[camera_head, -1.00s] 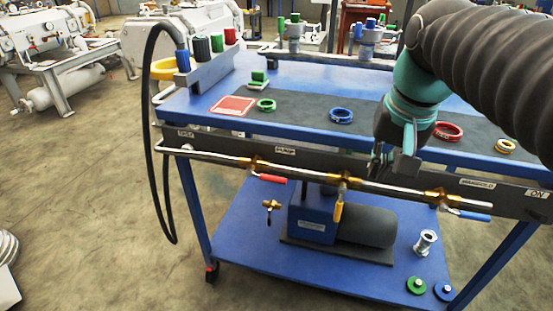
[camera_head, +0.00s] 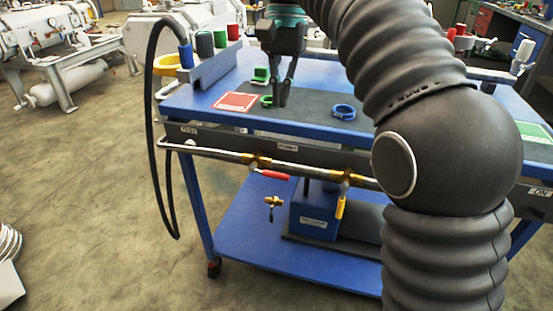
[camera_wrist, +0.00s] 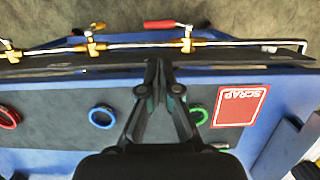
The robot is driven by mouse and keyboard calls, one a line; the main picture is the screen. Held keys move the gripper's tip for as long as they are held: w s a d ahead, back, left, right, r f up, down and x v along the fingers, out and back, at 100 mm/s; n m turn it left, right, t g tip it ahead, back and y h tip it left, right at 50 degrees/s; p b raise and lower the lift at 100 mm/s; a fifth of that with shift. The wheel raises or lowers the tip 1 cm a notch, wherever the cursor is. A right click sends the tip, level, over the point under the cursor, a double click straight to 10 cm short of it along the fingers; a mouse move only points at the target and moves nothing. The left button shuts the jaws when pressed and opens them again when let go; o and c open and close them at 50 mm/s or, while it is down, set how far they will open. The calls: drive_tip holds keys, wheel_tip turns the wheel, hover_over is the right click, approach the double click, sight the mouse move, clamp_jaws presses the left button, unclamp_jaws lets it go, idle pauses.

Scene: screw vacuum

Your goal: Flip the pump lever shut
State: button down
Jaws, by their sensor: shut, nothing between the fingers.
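A silver pipe (camera_head: 225,153) with brass valves runs along the cart's front. A red lever (camera_head: 264,174) lies roughly along the pipe. A yellow lever (camera_head: 340,207) hangs down from the valve to its right. A label reading PUMP (camera_head: 287,146) sits between these valves; I cannot tell which lever it names. In the wrist view the red lever (camera_wrist: 159,25) and yellow lever (camera_wrist: 98,26) lie beyond the fingertips. My gripper (camera_head: 281,103) is shut and empty, pointing down above the cart top behind the pipe, apart from both levers.
The blue cart top (camera_head: 197,100) holds a red SCRAP pad (camera_head: 237,101), a green ring (camera_head: 267,100) and a blue ring (camera_head: 342,112) near my gripper. A black hose (camera_head: 151,110) loops at the left. My arm hides the pipe's right part.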

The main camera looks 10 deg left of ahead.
sight(277, 173)
drive_tip(key=shift+f, duration=0.1)
drive_tip(key=s+f, duration=0.1)
drive_tip(key=f, duration=0.3)
drive_tip(key=f+b, duration=0.1)
drive_tip(key=f, duration=0.4)
drive_tip(key=s+f+b, duration=0.1)
drive_tip(key=f, duration=0.3)
drive_tip(key=shift+s+f, duration=0.3)
drive_tip(key=shift+s, duration=0.05)
